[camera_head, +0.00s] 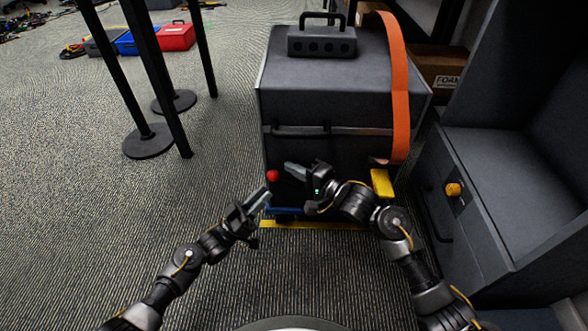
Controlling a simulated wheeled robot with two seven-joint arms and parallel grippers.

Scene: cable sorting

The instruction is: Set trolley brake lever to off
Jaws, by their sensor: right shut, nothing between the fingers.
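A red ball knob (273,175), which looks like the end of the brake lever, sits low at the front left of a big dark grey case (320,85). The lever's shaft is not clearly visible. A blue edge (287,210), apparently the trolley under the case, shows low down, mostly hidden by my grippers. My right gripper (288,168) is shut and empty, its tips just right of the red knob; I cannot tell if they touch it. My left gripper (265,194) is just below the knob, pointing up and right; its finger gap is unclear.
An orange strap (398,95) runs over the case, and a grey handled box (322,42) stands on top. A yellow block (382,183) is at the case's lower right. A dark cabinet (505,165) with a yellow knob (453,189) stands close right. Carpet at left is clear before black posts.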

